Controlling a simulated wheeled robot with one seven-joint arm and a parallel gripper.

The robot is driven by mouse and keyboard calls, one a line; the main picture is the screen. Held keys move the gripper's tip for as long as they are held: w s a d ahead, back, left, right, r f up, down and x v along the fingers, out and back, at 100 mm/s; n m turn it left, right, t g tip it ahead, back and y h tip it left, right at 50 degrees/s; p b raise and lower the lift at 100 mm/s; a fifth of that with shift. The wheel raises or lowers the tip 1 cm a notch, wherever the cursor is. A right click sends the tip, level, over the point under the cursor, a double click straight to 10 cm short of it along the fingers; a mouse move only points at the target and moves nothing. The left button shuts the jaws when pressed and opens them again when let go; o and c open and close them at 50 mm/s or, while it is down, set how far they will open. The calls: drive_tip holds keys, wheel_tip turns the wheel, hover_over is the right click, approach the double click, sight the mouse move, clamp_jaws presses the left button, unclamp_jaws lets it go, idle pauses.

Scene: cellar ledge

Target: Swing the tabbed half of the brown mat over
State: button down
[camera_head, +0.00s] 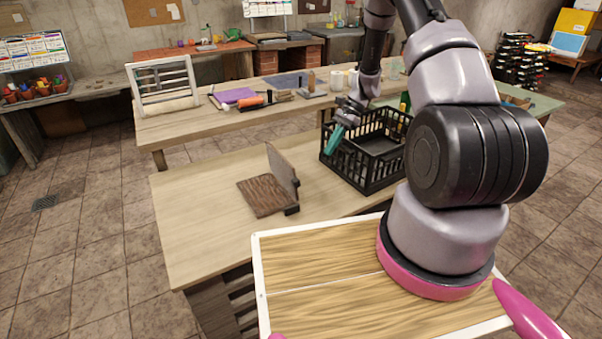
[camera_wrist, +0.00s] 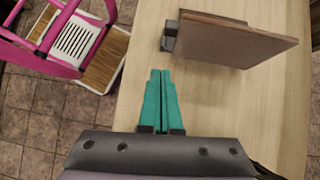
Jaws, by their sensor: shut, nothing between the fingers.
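The brown mat (camera_head: 266,195) lies on the wooden table, one half flat with a wood-like pattern. Its other half (camera_head: 284,167) stands up, tilted, along the flat half's right side. A dark tab (camera_head: 292,210) sits at the near end of this raised half. In the wrist view the raised half (camera_wrist: 235,42) is at the top right, with the dark tab (camera_wrist: 170,36) at its left end. My gripper (camera_head: 333,140) has teal fingers, shut and empty, right of the mat and apart from it. The fingers also show in the wrist view (camera_wrist: 161,85), below the tab.
A black wire crate (camera_head: 372,172) stands right of the mat, close to my gripper in the head view. The table (camera_head: 195,215) is clear left of the mat. A second table (camera_head: 190,125) behind holds a white frame (camera_head: 163,88), a purple cloth and small items.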

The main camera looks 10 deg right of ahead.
drive_tip(key=s+a+f+t, duration=0.1)
drive_tip(key=s+a+f, duration=0.1)
drive_tip(key=a+f, duration=0.5)
drive_tip(key=shift+s+a+f+m+y, duration=0.15)
drive_tip(key=shift+s+a+m+y, duration=0.2)
drive_tip(key=shift+a, duration=0.55)
drive_tip(key=shift+w+a, duration=0.1)
